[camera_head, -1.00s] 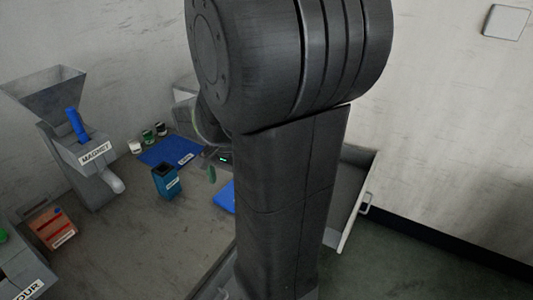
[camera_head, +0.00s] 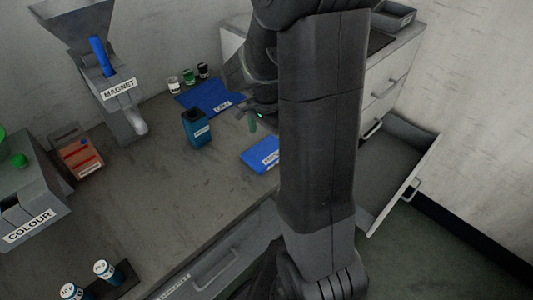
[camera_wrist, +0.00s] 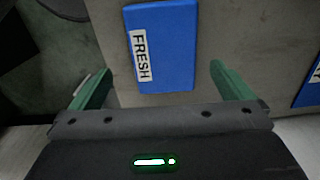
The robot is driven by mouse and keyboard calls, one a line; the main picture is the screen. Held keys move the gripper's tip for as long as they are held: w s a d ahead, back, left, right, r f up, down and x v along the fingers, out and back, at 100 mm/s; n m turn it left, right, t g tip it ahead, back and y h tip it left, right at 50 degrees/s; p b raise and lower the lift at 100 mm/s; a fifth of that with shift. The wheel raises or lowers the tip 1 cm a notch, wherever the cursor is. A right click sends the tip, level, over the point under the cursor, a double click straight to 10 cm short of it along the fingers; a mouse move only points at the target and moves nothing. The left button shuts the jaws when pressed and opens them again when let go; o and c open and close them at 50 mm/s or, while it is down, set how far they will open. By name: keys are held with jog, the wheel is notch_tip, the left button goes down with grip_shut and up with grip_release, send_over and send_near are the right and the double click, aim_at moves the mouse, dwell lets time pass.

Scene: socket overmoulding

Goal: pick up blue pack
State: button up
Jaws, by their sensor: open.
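The blue pack (camera_wrist: 172,60) is a flat blue block with a white label reading FRESH. It lies on the bench and shows ahead of and between my gripper's green fingers in the wrist view. In the head view the blue pack (camera_head: 258,155) is partly hidden by my arm. My gripper (camera_wrist: 160,72) is open, with nothing held, and the fingers are apart. In the head view only one green finger of my gripper (camera_head: 252,122) shows clearly, just above and behind the pack.
A dark blue container (camera_head: 196,130) stands left of the pack. A blue mat (camera_head: 205,97) lies behind, near several small jars. The magnet hopper (camera_head: 122,105), colour unit (camera_head: 35,200) and orange box (camera_head: 78,158) are further left. An open drawer (camera_head: 392,165) is at right.

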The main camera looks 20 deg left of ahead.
aim_at(266, 151)
jog(key=shift+w+a+f, duration=0.1)
jog(key=shift+f, duration=1.3)
jog(key=shift+w+a+f, duration=0.1)
jog(key=shift+f, duration=1.25)
jog(key=c, duration=1)
